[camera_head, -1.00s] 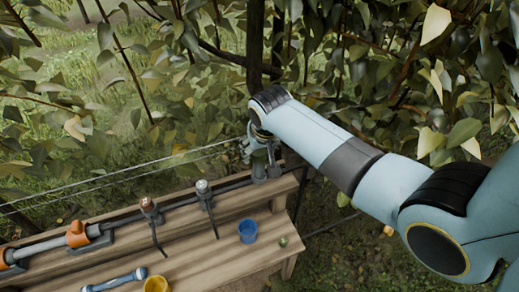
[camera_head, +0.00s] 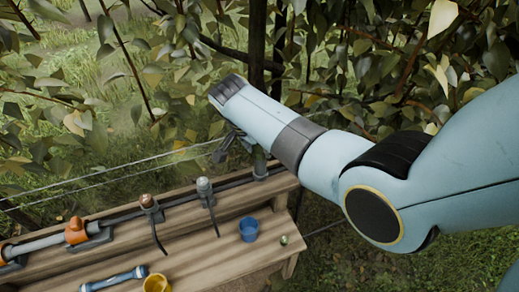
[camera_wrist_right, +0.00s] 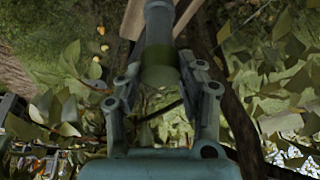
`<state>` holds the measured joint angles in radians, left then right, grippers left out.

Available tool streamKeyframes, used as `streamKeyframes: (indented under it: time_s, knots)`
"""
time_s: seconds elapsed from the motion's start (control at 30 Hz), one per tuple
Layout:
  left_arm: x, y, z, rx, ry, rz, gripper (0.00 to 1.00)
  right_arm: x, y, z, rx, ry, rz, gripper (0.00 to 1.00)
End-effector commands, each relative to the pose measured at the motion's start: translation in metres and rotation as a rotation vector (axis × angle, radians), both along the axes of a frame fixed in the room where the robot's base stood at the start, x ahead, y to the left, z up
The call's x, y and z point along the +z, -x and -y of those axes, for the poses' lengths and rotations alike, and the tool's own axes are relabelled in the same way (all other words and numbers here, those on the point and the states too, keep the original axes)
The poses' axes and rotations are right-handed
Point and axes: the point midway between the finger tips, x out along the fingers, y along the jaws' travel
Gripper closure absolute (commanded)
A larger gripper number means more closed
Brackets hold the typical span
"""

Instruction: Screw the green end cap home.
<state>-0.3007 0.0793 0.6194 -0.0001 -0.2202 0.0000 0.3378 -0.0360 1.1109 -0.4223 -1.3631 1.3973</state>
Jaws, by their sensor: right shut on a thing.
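The green end cap (camera_wrist_right: 160,76) is a dull green cylinder on the end of a grey pipe (camera_wrist_right: 159,25) in the right wrist view. My right gripper (camera_wrist_right: 161,66) is shut on the cap, one finger on each side. In the head view, a dull green upright piece (camera_head: 259,159) shows below my right forearm at the right end of the bench, and grey finger links show just left of it. The arm partly hides this spot, and the cap's thread and seating cannot be seen. My left gripper is not in view.
The wooden bench (camera_head: 205,246) carries a grey pipe run with orange fittings (camera_head: 76,231), two upright valves, a blue cup (camera_head: 249,229), a yellow cup (camera_head: 157,284), a blue-ended tool (camera_head: 114,280) and a small green thing. Wires and leafy branches lie behind.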

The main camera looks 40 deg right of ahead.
Motion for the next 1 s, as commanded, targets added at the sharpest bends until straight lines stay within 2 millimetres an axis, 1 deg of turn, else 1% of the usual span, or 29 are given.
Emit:
streamKeyframes:
  time_s: [0.03, 0.1, 0.2, 0.33, 0.53, 0.57, 0.7, 0.73, 0.77, 1.0]
  knots:
    - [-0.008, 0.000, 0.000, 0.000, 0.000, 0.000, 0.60, -0.004, 0.001, 0.003, -0.077, 0.007, -0.007, 0.92]
    - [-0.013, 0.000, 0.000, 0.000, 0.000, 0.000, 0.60, -0.004, 0.001, 0.004, -0.180, 0.008, -0.006, 0.92]
    - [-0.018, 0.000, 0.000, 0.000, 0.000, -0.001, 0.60, -0.004, 0.002, 0.004, -0.286, 0.009, -0.006, 0.92]
    - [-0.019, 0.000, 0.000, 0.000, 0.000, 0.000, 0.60, -0.003, 0.004, 0.005, -0.342, 0.010, -0.009, 0.92]
    - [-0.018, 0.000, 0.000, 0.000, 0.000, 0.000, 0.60, -0.002, 0.005, 0.005, -0.343, 0.012, -0.011, 0.92]
    - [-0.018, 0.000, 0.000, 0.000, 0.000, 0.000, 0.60, -0.002, 0.005, 0.006, -0.343, 0.012, -0.011, 0.58]
    - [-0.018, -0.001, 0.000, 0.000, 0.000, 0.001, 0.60, -0.002, 0.004, 0.005, -0.341, 0.009, -0.009, 0.40]
    - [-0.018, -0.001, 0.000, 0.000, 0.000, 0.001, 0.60, -0.002, 0.004, 0.005, -0.341, 0.009, -0.008, 0.36]
    - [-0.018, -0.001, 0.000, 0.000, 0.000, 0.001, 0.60, -0.002, 0.004, 0.004, -0.341, 0.008, -0.008, 0.35]
    - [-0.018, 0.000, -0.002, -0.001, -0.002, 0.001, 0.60, -0.001, 0.002, 0.002, -0.339, 0.004, -0.004, 0.35]
